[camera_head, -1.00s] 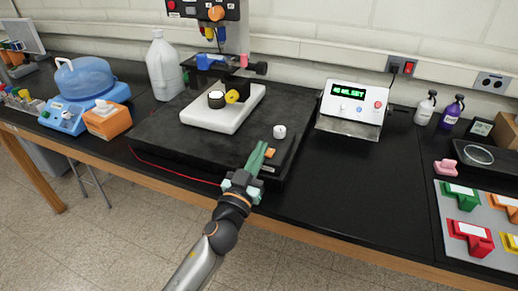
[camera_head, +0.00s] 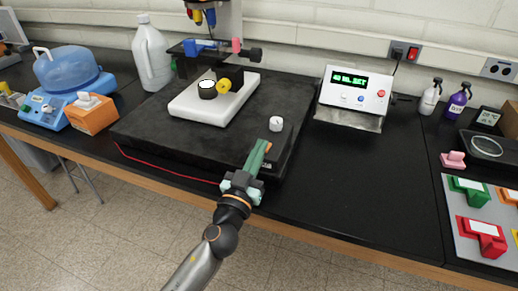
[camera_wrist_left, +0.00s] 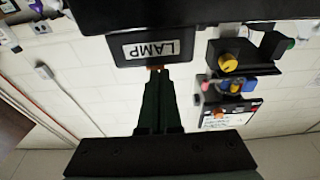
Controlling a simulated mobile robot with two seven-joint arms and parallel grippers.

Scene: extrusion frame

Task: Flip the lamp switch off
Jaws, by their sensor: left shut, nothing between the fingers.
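The lamp switch (camera_head: 268,147) is a small orange piece on the front right of the black instrument base (camera_head: 160,139). Only a sliver of it shows past my left gripper's fingers. My left gripper (camera_head: 262,145) has green fingers, shut and empty, with the tips right at the switch. In the left wrist view, the fingertips (camera_wrist_left: 157,76) meet a small orange bit just beside the LAMP label (camera_wrist_left: 152,49), which appears upside down. I cannot tell whether they touch it or which way the switch is tipped. A round lamp-like part (camera_head: 207,86) on the white stage has a bright white top.
A white knob (camera_head: 276,124) stands just behind the switch. A display box (camera_head: 355,93) is to the right, with bare black bench between. A red cable (camera_head: 165,168) runs along the base's front. A white jug (camera_head: 151,55) and orange box (camera_head: 92,114) are left.

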